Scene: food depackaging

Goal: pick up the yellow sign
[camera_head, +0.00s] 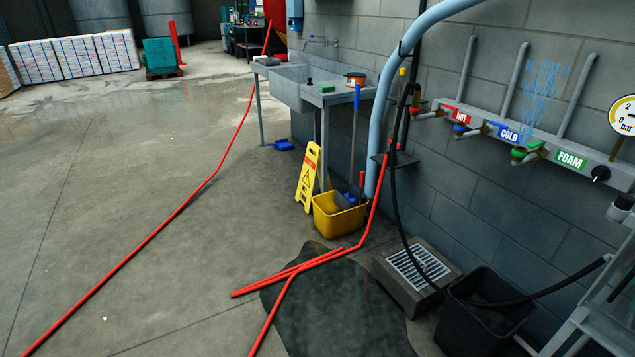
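The yellow sign (308,177) is a folding floor sign with a red band and a black warning triangle. It stands upright on the concrete floor in the middle of the head camera view, just left of and behind a yellow mop bucket (338,222). The bucket seems to overlap its lower right edge. My gripper is not in view.
A metal sink (300,82) stands against the block wall behind the sign. A red hose (150,237) crosses the floor. A dark wet patch (340,310), floor drain (419,265) and black bin (483,318) lie nearer. The floor at left is mostly open.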

